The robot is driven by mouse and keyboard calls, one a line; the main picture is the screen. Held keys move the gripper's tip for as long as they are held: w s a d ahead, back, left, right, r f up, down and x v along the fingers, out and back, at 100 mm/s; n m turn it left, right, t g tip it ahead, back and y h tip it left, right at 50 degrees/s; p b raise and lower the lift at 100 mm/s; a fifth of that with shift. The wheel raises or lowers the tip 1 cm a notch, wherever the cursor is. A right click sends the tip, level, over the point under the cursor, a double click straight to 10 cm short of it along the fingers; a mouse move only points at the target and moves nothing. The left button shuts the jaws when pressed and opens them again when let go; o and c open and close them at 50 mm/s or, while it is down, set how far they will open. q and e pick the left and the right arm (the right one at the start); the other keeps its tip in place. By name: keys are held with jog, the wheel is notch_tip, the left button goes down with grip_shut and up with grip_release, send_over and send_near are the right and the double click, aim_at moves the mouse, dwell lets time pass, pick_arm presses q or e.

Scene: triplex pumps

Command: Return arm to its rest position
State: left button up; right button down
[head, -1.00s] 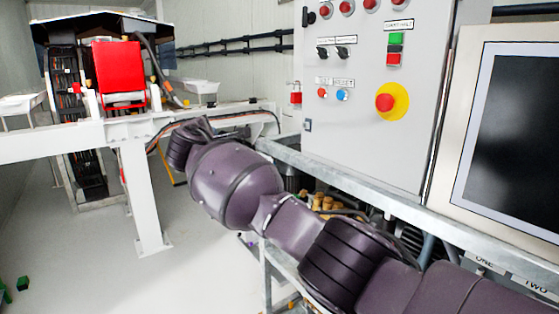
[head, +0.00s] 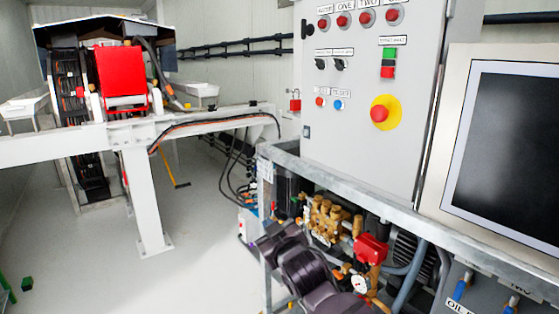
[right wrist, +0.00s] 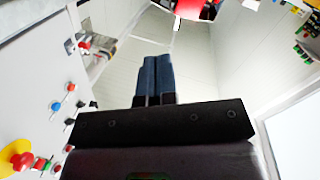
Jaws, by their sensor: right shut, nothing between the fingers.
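My right arm (head: 310,272) shows in the head view as dark purple links low at the bottom middle, in front of the pump frame. I cannot make out its fingers there. In the right wrist view my right gripper (right wrist: 158,60) has its two dark blue fingers side by side and touching, with nothing between them. My left gripper is in neither view.
A grey control cabinet (head: 365,130) with an emergency stop (head: 385,113) stands at the right, beside a screen (head: 510,140). Brass pump parts (head: 328,220) and a red block (head: 371,250) sit under the metal rail (head: 400,215).

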jog(key=s+d+f+m+h+p, duration=0.1)
jog(key=s+d+f+m+h, duration=0.15)
jog(key=s+d+f, duration=0.6)
jog(key=s+d+f+m+h+p, duration=0.15)
jog(key=s+d+f+m, duration=0.35)
jog(key=s+d, duration=0.7)
pick_arm(q)
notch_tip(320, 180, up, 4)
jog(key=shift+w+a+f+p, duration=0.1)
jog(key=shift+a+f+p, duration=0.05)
jog(key=shift+p, duration=0.2)
pick_arm(e)
jog(key=s+d+f+g+h, duration=0.1)
jog(key=s+d+f, duration=0.2)
jog(key=s, duration=0.4)
jog(key=s+d+f+g+h, duration=0.1)
jog(key=s+d+f+g, duration=0.1)
jog(key=s+f, duration=0.4)
jog(key=s+d+f+g+h, duration=0.1)
jog(key=s+d+f, duration=0.3)
jog(key=s, duration=0.4)
jog(key=shift+f+m+g, duration=0.15)
jog(key=shift+m+g, duration=0.2)
jog(key=shift+g, duration=0.25)
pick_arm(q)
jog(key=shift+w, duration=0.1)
pick_arm(e)
jog(key=shift+a, duration=0.1)
